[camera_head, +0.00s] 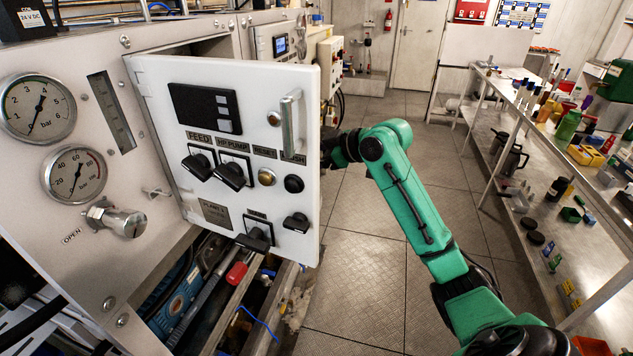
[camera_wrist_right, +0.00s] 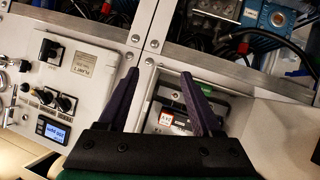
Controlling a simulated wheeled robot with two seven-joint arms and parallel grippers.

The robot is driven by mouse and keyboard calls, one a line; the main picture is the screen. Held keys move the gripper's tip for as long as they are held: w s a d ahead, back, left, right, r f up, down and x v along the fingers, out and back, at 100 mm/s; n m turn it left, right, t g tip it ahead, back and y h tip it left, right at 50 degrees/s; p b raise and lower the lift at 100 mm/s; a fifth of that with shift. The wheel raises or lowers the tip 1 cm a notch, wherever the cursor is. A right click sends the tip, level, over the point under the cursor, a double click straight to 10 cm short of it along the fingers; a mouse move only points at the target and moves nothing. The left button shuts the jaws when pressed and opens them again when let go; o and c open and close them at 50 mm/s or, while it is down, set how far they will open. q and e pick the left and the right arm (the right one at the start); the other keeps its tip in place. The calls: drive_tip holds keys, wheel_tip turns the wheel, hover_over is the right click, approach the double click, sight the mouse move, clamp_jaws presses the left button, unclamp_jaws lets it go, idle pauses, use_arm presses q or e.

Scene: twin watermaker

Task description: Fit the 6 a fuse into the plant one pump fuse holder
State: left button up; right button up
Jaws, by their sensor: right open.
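In the right wrist view my right gripper (camera_wrist_right: 160,74) is open, its two dark purple fingers apart with nothing held between them. Beyond and between the fingers is an open recess in a pale cabinet (camera_wrist_right: 152,82). Dark parts inside it carry a small red and white label (camera_wrist_right: 167,119). I cannot tell which part is the fuse holder, and I cannot make out a fuse. In the head view the green right arm (camera_head: 405,190) reaches behind the open white panel door (camera_head: 255,105), which hides the gripper. My left gripper is not in view.
The door carries several knobs, a dark display (camera_head: 205,108) and a handle (camera_head: 291,122). Gauges (camera_head: 38,107) are at left. A cluttered bench (camera_head: 560,190) stands at right, with clear floor (camera_head: 365,260) between. The wrist view shows a panel with a lit display (camera_wrist_right: 53,131).

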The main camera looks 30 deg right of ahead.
wheel_tip(320, 180, down, 6)
drive_tip(key=m+h, duration=0.1)
drive_tip(key=shift+s+d+f+h, duration=0.15)
drive_tip(key=shift+s+d+h, duration=0.2)
drive_tip(key=shift+s, duration=0.1)
idle(0.6)
drive_tip(key=s+d+f+m+g+h, duration=0.1)
drive_tip(key=d+f+m, duration=0.1)
drive_tip(key=f, duration=0.8)
drive_tip(key=d+f+m+g+h, duration=0.1)
drive_tip(key=d+f+m, duration=0.2)
drive_tip(key=f, duration=0.8)
drive_tip(key=s+f+m+g+h, duration=0.1)
drive_tip(key=s+f+g, duration=0.1)
drive_tip(key=s+f, duration=0.6)
drive_tip(key=s+f+g+h, duration=0.1)
drive_tip(key=s+f, duration=0.3)
drive_tip(key=f, duration=0.8)
drive_tip(key=s+a+f+g, duration=0.1)
drive_tip(key=s+a+f, duration=0.2)
drive_tip(key=s+f, duration=0.3)
drive_tip(key=s+a+f+g, duration=0.2)
drive_tip(key=s+f, duration=0.3)
drive_tip(key=s, duration=1)
drive_tip(key=s+a+f+n+g, duration=0.1)
drive_tip(key=s+a+f, duration=0.4)
drive_tip(key=s, duration=0.6)
drive_tip(key=shift+s+f+g, duration=0.3)
drive_tip(key=shift+f+g, duration=0.2)
drive_tip(key=shift+f, duration=0.35)
